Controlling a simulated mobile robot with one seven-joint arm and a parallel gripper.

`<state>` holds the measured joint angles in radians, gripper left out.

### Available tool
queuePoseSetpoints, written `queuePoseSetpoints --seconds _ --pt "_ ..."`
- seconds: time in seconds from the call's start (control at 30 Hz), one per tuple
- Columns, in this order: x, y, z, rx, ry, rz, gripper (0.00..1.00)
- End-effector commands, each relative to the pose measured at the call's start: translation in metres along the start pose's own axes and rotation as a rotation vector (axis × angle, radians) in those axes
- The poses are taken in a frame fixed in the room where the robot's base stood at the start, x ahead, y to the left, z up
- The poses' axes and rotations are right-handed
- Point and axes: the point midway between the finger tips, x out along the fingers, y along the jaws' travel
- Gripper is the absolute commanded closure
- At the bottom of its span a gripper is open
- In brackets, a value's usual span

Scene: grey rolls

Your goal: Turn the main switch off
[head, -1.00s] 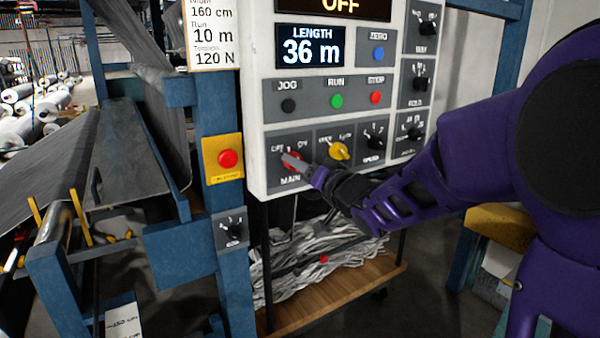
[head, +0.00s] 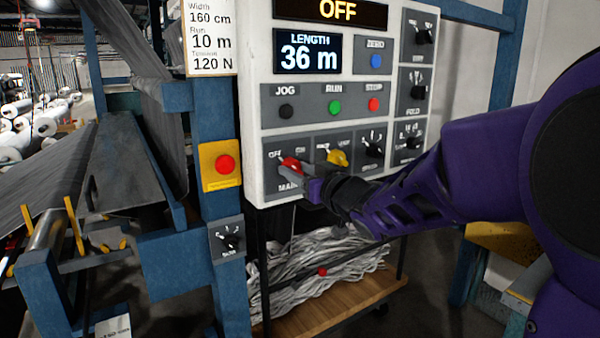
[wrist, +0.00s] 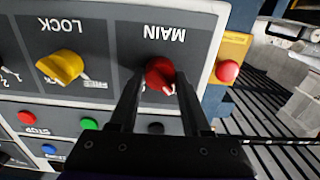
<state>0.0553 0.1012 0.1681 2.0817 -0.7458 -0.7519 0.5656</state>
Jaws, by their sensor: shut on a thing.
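The main switch is a red knob (head: 292,162) on the lower left of the white control panel, between its OFF and ON labels and above the MAIN label. My gripper (head: 285,169) reaches it from the lower right and partly hides it. The wrist view shows the panel upside down, with the red knob (wrist: 160,74) between the two dark fingers of my gripper (wrist: 158,84), which are shut on it. The knob's pale mark is at its lower right there, which is the OFF side. The top display (head: 337,11) reads OFF.
A yellow lock knob (head: 338,158) sits just right of the main switch. The jog, run and stop buttons (head: 334,107) are above. A red button on a yellow plate (head: 224,165) is on the blue post to the left. A cart with grey strips (head: 330,262) stands below.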

Motion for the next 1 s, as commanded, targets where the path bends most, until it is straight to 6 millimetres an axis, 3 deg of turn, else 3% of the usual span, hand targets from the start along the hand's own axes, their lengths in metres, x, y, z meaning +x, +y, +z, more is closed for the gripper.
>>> queuePoseSetpoints --seconds 0.4,0.43,0.57,1.0 --pt "0.0002 -0.0002 -0.0005 -0.009 0.001 -0.001 1.0" --pt "0.0001 -0.0002 -0.0005 -0.009 0.0 -0.001 0.47" --pt "0.0001 -0.0002 -0.0003 -0.008 0.0 -0.001 0.24" --pt "0.0006 -0.0005 0.0 -0.006 0.0 0.0 0.22"
